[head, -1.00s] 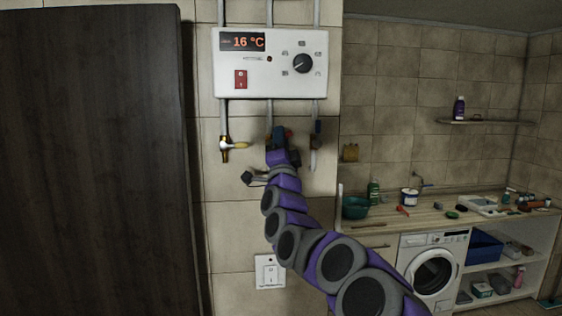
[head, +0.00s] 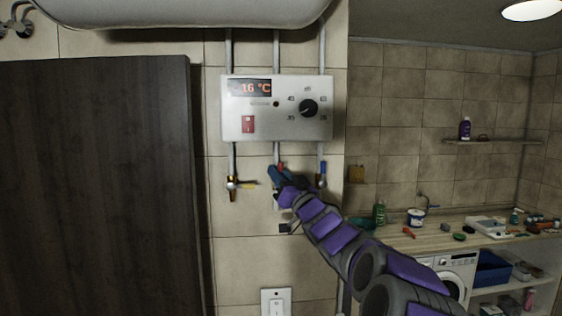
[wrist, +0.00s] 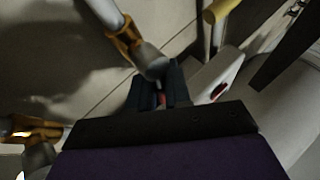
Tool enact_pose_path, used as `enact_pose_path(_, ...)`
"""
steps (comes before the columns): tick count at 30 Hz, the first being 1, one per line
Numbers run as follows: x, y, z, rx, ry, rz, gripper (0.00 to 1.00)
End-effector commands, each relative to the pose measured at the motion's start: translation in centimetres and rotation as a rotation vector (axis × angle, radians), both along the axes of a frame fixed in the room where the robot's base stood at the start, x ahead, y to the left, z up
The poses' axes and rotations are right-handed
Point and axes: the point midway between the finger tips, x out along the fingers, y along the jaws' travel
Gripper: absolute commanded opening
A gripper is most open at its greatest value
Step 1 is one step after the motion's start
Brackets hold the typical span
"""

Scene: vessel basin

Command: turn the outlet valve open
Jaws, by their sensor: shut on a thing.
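Three valves hang on the pipes below the white control box. The left valve (head: 232,184) has a yellow handle pointing right. The middle pipe's valve has a red handle (head: 281,166), partly hidden by my gripper. The right valve has an upright blue handle (head: 323,168). My gripper (head: 281,174) is at the middle valve, its dark blue fingers shut on the red handle. In the wrist view, a bit of red (wrist: 161,100) shows between the fingers (wrist: 158,88). A brass fitting and grey pipe (wrist: 128,38) pass close by. Most of the middle valve's body is hidden.
The white control box (head: 262,126) reads 16 °C, with a dial and red switch. A boiler (head: 180,10) hangs above. A dark door (head: 95,180) stands left. A wall switch (head: 276,301) is below. A cluttered counter (head: 440,230) and washing machine (head: 460,275) are right.

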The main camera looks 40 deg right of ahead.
Motion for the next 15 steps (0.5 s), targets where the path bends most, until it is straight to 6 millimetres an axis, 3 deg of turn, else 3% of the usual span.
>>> enact_pose_path(1, -0.10, -0.12, 0.73, -0.025, 0.012, -0.004, 0.00)
enact_pose_path(15, 0.21, 0.46, 0.31, -0.138, 0.080, -0.002, 0.00)
